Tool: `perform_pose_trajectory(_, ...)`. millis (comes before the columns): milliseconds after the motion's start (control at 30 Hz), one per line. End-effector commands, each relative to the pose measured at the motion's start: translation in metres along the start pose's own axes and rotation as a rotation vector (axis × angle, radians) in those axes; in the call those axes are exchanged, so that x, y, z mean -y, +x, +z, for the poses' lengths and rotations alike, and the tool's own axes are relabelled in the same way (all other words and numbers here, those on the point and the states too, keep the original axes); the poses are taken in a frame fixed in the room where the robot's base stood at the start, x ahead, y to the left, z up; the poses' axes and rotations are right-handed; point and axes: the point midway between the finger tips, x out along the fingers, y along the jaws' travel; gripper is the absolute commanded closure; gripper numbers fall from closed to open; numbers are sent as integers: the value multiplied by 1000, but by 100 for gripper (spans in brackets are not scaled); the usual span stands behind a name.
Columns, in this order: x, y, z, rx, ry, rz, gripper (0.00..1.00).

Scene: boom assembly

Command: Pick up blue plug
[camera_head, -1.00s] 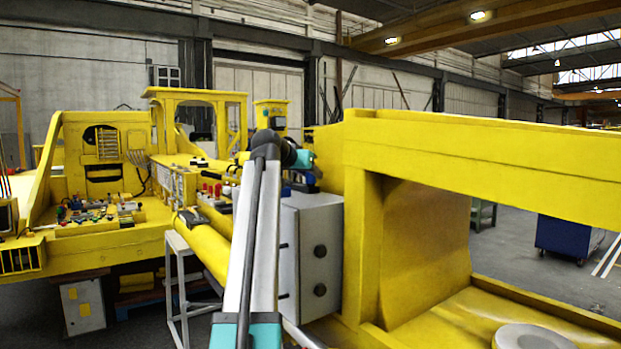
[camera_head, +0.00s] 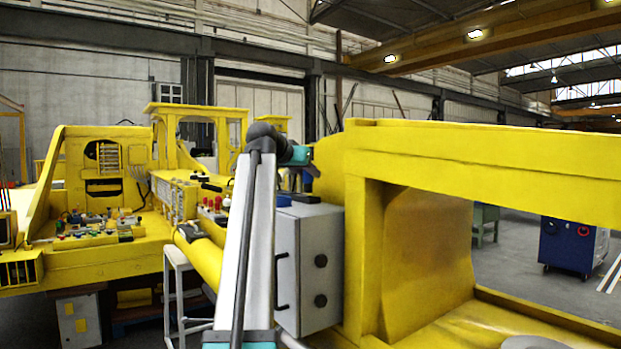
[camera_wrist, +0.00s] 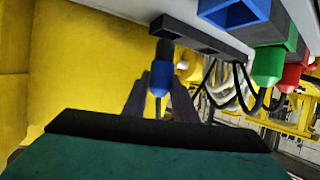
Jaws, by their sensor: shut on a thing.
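The blue plug (camera_wrist: 161,76) hangs in the middle of the wrist view, with its dark end up against a black bar (camera_wrist: 200,38) and a cable running down from it. My gripper (camera_wrist: 160,95) has one dark finger on each side of the plug and is shut on it. Whether the plug is still seated in the bar I cannot tell. In the head view my wrist is beside the grey cabinet (camera_head: 318,262), near its top; the fingers and plug cannot be made out there.
Right of the plug are a blue socket (camera_wrist: 235,12), a green plug (camera_wrist: 268,65) and a red plug (camera_wrist: 292,76), with cables hanging close by. A yellow beam (camera_head: 480,155) stands right of the arm. A yellow surface (camera_wrist: 90,70) fills the left of the wrist view.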

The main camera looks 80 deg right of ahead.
Motion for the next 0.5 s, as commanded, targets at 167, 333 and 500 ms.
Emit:
perform_pose_trajectory(167,0,-22,12,-2,0,-1,97)
perform_pose_trajectory(333,1,-50,26,-2,0,-3,97)
perform_pose_trajectory(500,1,-83,39,-2,0,-3,97)
